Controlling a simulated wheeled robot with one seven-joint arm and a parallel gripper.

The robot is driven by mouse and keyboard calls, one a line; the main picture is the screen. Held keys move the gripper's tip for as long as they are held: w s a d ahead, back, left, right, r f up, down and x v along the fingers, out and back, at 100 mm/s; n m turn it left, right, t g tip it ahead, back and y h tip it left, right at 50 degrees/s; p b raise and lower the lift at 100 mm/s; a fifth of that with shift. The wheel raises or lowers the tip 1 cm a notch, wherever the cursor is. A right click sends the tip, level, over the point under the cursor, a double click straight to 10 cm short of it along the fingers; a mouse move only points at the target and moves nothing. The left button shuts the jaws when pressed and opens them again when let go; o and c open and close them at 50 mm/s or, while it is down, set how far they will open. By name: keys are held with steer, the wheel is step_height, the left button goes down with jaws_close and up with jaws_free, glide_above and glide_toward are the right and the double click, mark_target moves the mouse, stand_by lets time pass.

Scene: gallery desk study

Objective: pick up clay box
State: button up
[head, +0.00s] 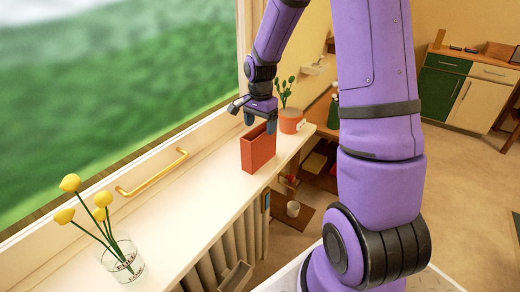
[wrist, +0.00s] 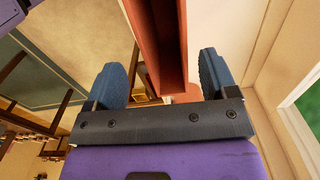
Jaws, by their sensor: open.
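The clay box (head: 257,152) is a narrow, open-topped, orange-red box standing upright on the white window sill. My gripper (head: 260,123) is at its top edge, pointing down, with its blue fingers apart. In the wrist view the clay box (wrist: 160,40) lies in line with the gap between the two open fingers (wrist: 162,78), with visible space on both sides. I cannot tell how far the fingertips reach down beside its walls.
A potted plant in a terracotta pot (head: 291,121) stands just behind the box on the sill (head: 190,205). A glass with yellow flowers (head: 122,262) stands at the near end. A yellow handle (head: 152,174) is on the window frame. A radiator (head: 225,250) is below the sill.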

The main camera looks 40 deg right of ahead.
mark_target(259, 139)
steer(key=shift+w+f, duration=0.15)
steer(key=shift+f, duration=1.5)
steer(key=shift+w+f, duration=0.15)
steer(key=shift+f, duration=1.45)
steer(key=c, duration=1.3)
steer(key=shift+o, duration=0.2)
steer(key=shift+r, duration=0.2)
